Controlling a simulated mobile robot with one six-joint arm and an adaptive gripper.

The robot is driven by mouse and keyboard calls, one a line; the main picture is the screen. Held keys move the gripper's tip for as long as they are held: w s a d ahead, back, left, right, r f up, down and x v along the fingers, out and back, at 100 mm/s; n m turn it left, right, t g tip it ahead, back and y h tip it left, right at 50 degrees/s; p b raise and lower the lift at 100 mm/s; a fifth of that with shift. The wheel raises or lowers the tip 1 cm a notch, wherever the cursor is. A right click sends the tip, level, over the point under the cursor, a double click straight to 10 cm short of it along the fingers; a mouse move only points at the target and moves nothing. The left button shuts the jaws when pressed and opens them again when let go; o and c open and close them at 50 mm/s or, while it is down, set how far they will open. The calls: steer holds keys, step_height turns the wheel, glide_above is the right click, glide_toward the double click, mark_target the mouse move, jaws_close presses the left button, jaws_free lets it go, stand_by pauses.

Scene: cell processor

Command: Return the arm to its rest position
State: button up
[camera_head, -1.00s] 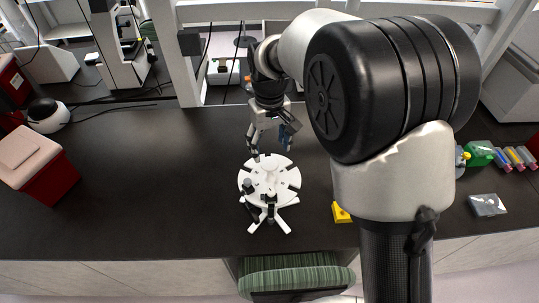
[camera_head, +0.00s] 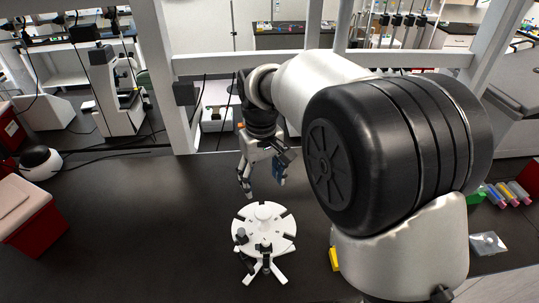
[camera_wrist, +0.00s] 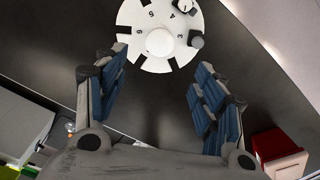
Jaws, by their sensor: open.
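My gripper (camera_head: 262,181) is open and empty in the head view, hanging fingers down above the dark bench behind the white round rack. In the wrist view its blue-padded fingers (camera_wrist: 160,103) are spread wide with nothing between them. The white round rack (camera_head: 279,227) stands on its splayed feet, just in front of and below the gripper. It also shows in the wrist view (camera_wrist: 133,14), beyond the fingertips, with numbered slots and a dark piece at its edge. My forearm and large black joint cover the right middle of the head view.
A red box with a pale lid (camera_head: 30,217) stands at the left of the bench (camera_head: 130,220). A yellow block (camera_head: 334,259) is partly hidden by my arm. Coloured tubes (camera_head: 508,193) and a small clear packet (camera_head: 487,243) lie at right. White frame posts (camera_head: 168,80) rise behind.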

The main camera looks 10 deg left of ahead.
steer(key=s+d+m+t+b, duration=0.1)
steer(key=s+d+m+b, duration=0.1)
steer(key=s+d+b, duration=0.4)
steer(key=s+d+m+t+b, duration=0.1)
steer(key=s+d+b, duration=0.25)
steer(key=d, duration=0.45)
steer(key=s+d+f+m+t+b, duration=0.1)
steer(key=s+d+f+m+b, duration=0.1)
steer(key=s+d+f+b, duration=0.3)
steer(key=s+d+f+m+t+b, duration=0.1)
steer(key=s+d+f+b, duration=0.4)
steer(key=s, duration=0.5)
step_height(320, 180, down, 2)
steer(key=shift+f+m+t, duration=0.15)
steer(key=shift+m+t, duration=0.15)
steer(key=shift+m, duration=0.4)
steer(key=shift+c, duration=0.5)
